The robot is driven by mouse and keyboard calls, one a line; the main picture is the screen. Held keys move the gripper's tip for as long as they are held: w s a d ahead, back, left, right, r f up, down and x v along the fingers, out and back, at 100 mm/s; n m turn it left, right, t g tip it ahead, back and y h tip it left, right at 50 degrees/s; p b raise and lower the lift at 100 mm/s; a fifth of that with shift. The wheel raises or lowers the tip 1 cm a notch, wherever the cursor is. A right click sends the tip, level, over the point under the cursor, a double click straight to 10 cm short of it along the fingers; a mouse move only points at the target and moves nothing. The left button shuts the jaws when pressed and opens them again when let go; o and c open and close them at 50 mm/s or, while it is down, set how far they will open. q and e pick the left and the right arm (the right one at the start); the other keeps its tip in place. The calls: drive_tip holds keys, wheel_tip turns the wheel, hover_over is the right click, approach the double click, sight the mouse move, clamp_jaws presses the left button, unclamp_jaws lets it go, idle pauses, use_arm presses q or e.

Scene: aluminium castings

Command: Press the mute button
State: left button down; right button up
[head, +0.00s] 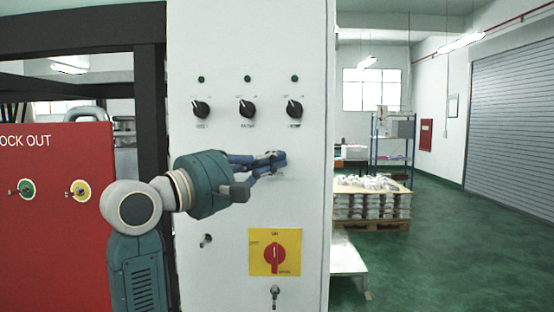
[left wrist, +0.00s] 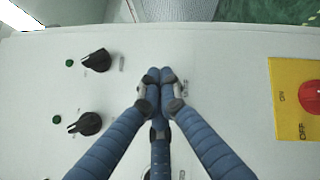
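My left gripper (head: 280,160) reaches in from the left in front of the white control panel (head: 215,48). Its blue jointed fingers are drawn together, and nothing shows between them. In the left wrist view the fingertips (left wrist: 160,76) meet over the panel face; I cannot tell if they touch it. A small label (left wrist: 183,88) shows just beside them. I see no mute button plainly; the fingers cover that part of the panel. A dark round part (left wrist: 147,175) is partly hidden behind the fingers at the bottom. My right gripper is out of view.
Three black knobs with green lamps line the panel's upper part, among them the middle knob (head: 247,108). A red switch on a yellow plate (head: 274,252) and a key switch (head: 206,240) sit below. A red lockout board (head: 60,250) is at left; open green floor (head: 440,240) at right.

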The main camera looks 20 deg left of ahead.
use_arm(q)
drive_tip(key=shift+s, duration=0.15)
drive_tip(key=shift+s+d+f, duration=0.1)
drive_tip(key=shift+s+d, duration=0.05)
drive_tip(key=shift+s, duration=0.45)
drive_tip(key=s, duration=0.2)
drive_tip(key=s+d+p, duration=0.1)
drive_tip(key=s, duration=0.1)
drive_tip(key=shift+s+d, duration=0.2)
drive_tip(key=shift+s, duration=0.15)
idle(0.5)
